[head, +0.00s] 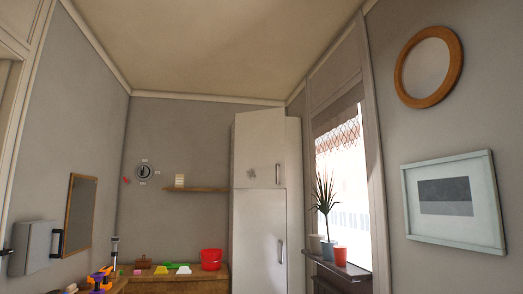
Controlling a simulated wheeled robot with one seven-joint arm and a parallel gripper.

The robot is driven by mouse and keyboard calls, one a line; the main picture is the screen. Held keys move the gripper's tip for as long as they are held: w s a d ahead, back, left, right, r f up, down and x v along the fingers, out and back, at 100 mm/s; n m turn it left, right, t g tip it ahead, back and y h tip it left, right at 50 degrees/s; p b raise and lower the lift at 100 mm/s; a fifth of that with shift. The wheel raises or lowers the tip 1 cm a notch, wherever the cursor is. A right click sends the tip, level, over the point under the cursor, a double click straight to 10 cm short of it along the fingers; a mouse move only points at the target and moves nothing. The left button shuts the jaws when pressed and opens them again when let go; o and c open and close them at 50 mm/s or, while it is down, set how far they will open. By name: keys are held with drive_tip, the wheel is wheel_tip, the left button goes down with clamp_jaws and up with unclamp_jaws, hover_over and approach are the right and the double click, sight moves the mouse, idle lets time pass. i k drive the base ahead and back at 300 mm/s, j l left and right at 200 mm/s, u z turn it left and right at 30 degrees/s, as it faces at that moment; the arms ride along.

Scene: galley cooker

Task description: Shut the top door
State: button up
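A tall white fridge-like cabinet (239,205) stands at the back, right of the middle, with two doors one above the other. Its top door (258,140) has a small grey mark on it and an upright handle (278,175) low at its right edge. The top door's right edge rises above the cabinet top behind it, so it looks slightly ajar, hinged at the left. The lower door (255,240) has an upright handle (280,251) and looks shut. My gripper is not in view.
A wooden counter (190,284) with a red bucket (211,259) and several small items adjoins the cabinet's left. A shelf (205,189) is above it. A window sill (338,267) with a plant (325,205) is at right. A grey box (34,247) hangs at left.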

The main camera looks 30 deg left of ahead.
sight(260, 146)
drive_tip(key=i+j+u, duration=0.65)
drive_tip(key=i, duration=0.35)
drive_tip(key=i+j+u, duration=0.35)
drive_tip(key=i, duration=0.2)
drive_tip(key=i+u, duration=0.3)
drive_tip(key=i, duration=2.15)
